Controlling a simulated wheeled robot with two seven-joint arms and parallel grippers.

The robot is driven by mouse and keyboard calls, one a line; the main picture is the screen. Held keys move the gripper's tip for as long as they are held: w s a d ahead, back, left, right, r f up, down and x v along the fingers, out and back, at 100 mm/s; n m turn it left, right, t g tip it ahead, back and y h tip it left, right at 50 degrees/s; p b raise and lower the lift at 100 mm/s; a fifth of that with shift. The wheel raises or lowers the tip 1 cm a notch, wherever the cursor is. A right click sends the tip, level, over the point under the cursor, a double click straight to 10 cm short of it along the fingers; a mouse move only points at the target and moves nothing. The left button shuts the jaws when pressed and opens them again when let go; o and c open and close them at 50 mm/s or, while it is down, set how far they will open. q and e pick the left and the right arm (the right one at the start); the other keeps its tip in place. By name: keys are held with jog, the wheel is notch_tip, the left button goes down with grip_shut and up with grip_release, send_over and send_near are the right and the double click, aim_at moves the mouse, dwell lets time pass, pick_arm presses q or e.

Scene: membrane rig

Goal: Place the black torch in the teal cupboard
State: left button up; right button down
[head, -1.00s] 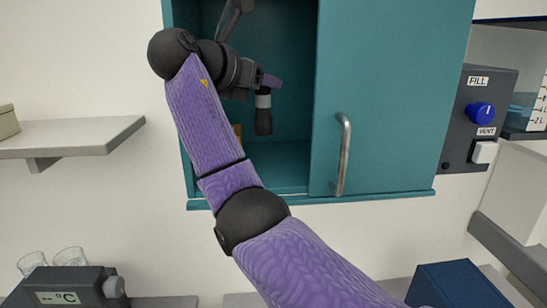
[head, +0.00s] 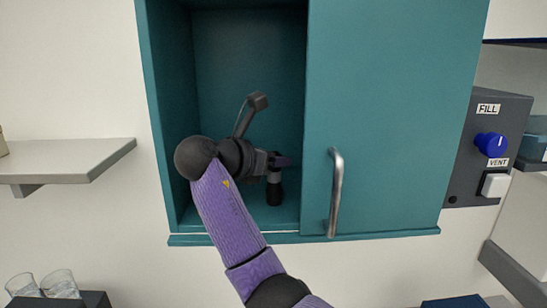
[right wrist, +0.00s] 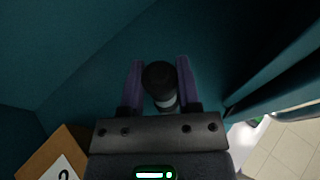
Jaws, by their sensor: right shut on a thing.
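The teal cupboard (head: 390,120) hangs on the wall, its left part open and its right part covered by a panel with a metal handle. My right gripper (head: 276,162) is inside the open part, low down. It is shut on the black torch (head: 274,192), which hangs upright with a pale band around it. The torch's lower end is close to the cupboard floor; I cannot tell whether it touches. In the right wrist view, the torch (right wrist: 160,78) sits between the two purple fingers of the gripper (right wrist: 160,88). My left gripper is not in view.
A wooden block marked 2 (right wrist: 55,158) is at the lower left of the right wrist view. A control box (head: 485,150) with a blue knob is right of the cupboard. A grey shelf (head: 75,160) is at left, with glasses (head: 42,284) below.

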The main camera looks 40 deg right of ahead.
jog(key=shift+f, duration=0.15)
jog(key=shift+c, duration=1.6)
grip_release()
jog(key=b+v, duration=0.4)
jog(key=v, duration=0.8)
jog(key=shift+r, duration=0.2)
